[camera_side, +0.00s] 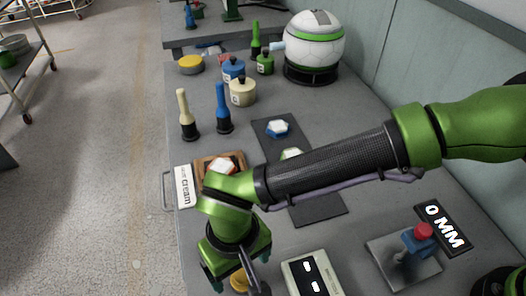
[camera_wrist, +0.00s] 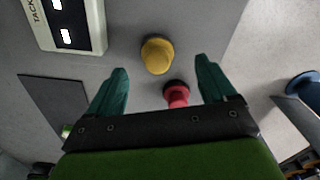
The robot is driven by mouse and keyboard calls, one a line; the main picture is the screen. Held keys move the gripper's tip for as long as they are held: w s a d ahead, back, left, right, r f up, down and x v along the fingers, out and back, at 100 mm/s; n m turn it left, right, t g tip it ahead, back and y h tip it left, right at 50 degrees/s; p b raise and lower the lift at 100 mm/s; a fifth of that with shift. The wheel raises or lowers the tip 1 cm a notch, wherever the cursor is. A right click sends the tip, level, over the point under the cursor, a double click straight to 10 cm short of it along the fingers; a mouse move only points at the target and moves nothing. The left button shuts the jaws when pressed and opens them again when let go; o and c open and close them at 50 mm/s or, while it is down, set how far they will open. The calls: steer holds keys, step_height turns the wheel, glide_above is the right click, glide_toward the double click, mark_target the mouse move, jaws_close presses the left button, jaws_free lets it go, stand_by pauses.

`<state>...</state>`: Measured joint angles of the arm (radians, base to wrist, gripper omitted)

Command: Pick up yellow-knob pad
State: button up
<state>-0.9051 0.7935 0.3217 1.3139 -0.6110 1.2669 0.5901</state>
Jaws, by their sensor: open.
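The yellow-knob pad shows in the wrist view as a rounded yellow knob (camera_wrist: 157,56), just beyond the line of my fingertips. In the side view a yellow piece (camera_side: 239,279) shows below my gripper, partly hidden by it. My gripper (camera_wrist: 161,70) is open, with its two dark green fingers spread wide and nothing held. A red-knobbed piece (camera_wrist: 177,93) lies nearer my palm, between the fingers in the picture. I cannot tell the height gap between fingertips and knob. My gripper (camera_side: 238,274) points down near the table's front edge in the side view.
A white display box (camera_side: 311,273) stands right of my gripper; it also shows in the wrist view (camera_wrist: 70,24). A red-topped blue press (camera_side: 420,240) stands further right. A dark mat (camera_side: 322,208) lies behind. Bottles and stamps stand further back.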

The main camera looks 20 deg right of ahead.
mark_target(242, 272)
steer(key=f, duration=0.5)
steer(key=shift+w+d+f, duration=0.15)
steer(key=shift+w+f, duration=0.15)
steer(key=shift+f, duration=0.05)
steer(key=c, duration=1.2)
